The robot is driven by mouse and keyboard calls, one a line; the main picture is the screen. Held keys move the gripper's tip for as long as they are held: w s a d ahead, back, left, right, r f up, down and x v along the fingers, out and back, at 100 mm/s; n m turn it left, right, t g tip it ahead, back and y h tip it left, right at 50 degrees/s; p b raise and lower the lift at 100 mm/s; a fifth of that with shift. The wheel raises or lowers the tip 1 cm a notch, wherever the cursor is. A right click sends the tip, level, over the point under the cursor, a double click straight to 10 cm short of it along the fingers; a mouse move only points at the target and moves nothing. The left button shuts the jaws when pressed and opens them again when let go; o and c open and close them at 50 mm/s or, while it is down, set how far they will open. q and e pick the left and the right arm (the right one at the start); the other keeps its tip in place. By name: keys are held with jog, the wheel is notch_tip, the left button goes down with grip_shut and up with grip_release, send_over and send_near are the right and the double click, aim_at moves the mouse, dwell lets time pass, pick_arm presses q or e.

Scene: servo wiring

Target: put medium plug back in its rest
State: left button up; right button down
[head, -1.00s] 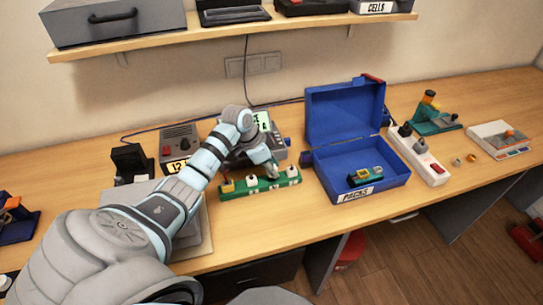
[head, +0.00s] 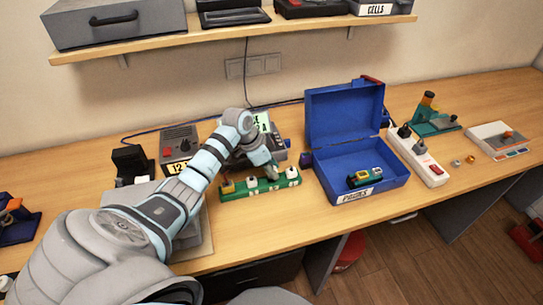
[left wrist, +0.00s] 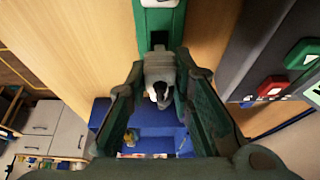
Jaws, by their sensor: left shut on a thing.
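A green rest strip (head: 240,193) lies on the bench in front of a grey meter. A yellow piece (head: 228,188) sits at its left end, and white plugs stand at its middle (head: 252,183) and right end (head: 292,173). My left gripper (head: 271,173) is low over the strip, between these white plugs. In the left wrist view, my left gripper (left wrist: 160,95) is shut on a grey-white plug (left wrist: 159,68), in line with the green strip (left wrist: 158,22). The plug's lower end is hidden, so I cannot tell whether it is seated. My right gripper is not in view.
An open blue case (head: 330,168) with small packs inside stands just right of the strip. A white power strip (head: 418,155) lies further right. A grey box with a dial (head: 180,145) stands behind and left. A shelf (head: 240,32) hangs above.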

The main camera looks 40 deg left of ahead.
pick_arm(q)
jog(key=shift+f+b, duration=0.65)
jog(key=shift+f, duration=0.4)
jog(key=o, duration=1)
jog(key=shift+r, duration=0.1)
jog(key=v, duration=1.1)
jog(key=shift+s+r, duration=0.15)
jog(key=shift+r, duration=0.25)
